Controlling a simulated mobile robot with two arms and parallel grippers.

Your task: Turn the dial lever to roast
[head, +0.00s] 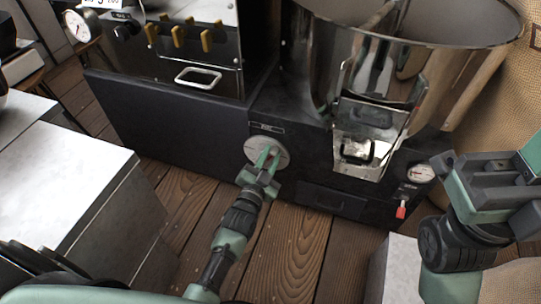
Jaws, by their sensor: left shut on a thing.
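The round grey dial (252,146) is set on the front of the dark roaster base, low and near the middle of the head view. A small label plate sits just above it. My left gripper (267,160) reaches up from below and is shut on the dial's lever, in front of the dial face. The fingers hide most of the lever, so its exact angle and any marks on the dial cannot be read. My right gripper (447,170) is at the right edge, away from the dial, and its opening is unclear.
A shiny metal drum (405,30) stands above right of the dial. A gauge (420,173) and a red-tipped handle (401,212) are at the base's right. A grey counter (60,185) stands at left. Burlap sacking (495,100) is at right. Wooden floor (285,265) is open below.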

